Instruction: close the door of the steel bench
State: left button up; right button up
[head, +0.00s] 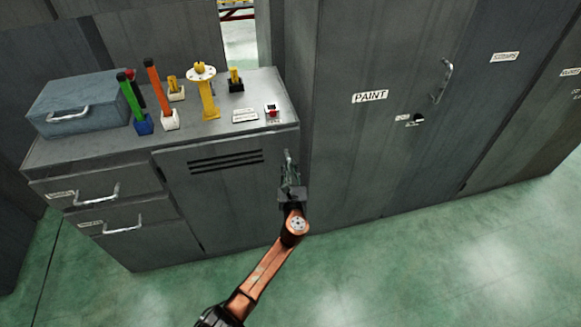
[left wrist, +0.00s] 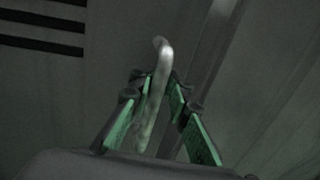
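The grey steel bench (head: 120,147) stands at the left of the head view. Its door (head: 225,195), with dark vent slots, looks flush or nearly flush with the front; a small gap cannot be ruled out. My left gripper (head: 288,172) is at the door's right side, over the door handle (head: 287,156). In the left wrist view the pale bar handle (left wrist: 156,95) stands between the two green-padded fingers of the gripper (left wrist: 158,88). The fingers are apart, with a visible gap on the handle's right. Contact on its left is unclear. My right gripper is out of view.
A blue-grey toolbox (head: 78,100), several coloured tools and a red button box (head: 271,110) are on the bench top. Two drawers (head: 105,190) are at its left. A tall paint cabinet (head: 365,140) stands close on the right. Green floor (head: 380,270) is clear in front.

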pick_arm(q)
jog(key=o, duration=0.3)
jog(key=shift+a, duration=0.15)
jog(key=shift+o, duration=0.2)
jog(key=shift+s+f, duration=0.1)
jog(key=shift+s, duration=0.05)
jog(key=shift+s, duration=0.25)
jog(key=s, duration=1.1)
jog(key=shift+s, duration=0.15)
